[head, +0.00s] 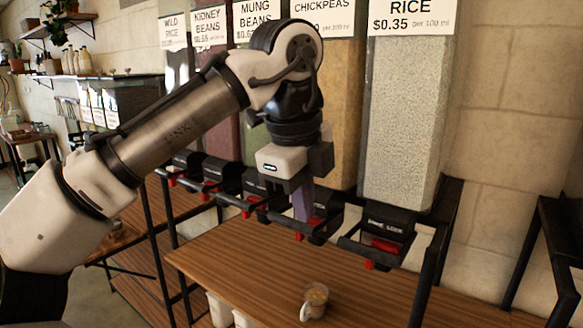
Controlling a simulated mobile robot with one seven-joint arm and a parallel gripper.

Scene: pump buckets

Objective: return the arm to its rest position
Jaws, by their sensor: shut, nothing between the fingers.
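My arm reaches in from the left in the head view and bends down at the wrist. My gripper (303,203) points downward in front of the row of black dispensers, near the chickpeas column (339,115). Its fingers look closed, with nothing seen between them. The fingertips overlap a dispenser in the picture; I cannot tell whether they touch it.
The rice dispenser (385,232) with a red lever is right of my gripper. A cup with contents (316,297) stands on the wooden table (225,262) below. Black metal posts (436,255) stand at the right. White containers (219,310) are at the table's front left.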

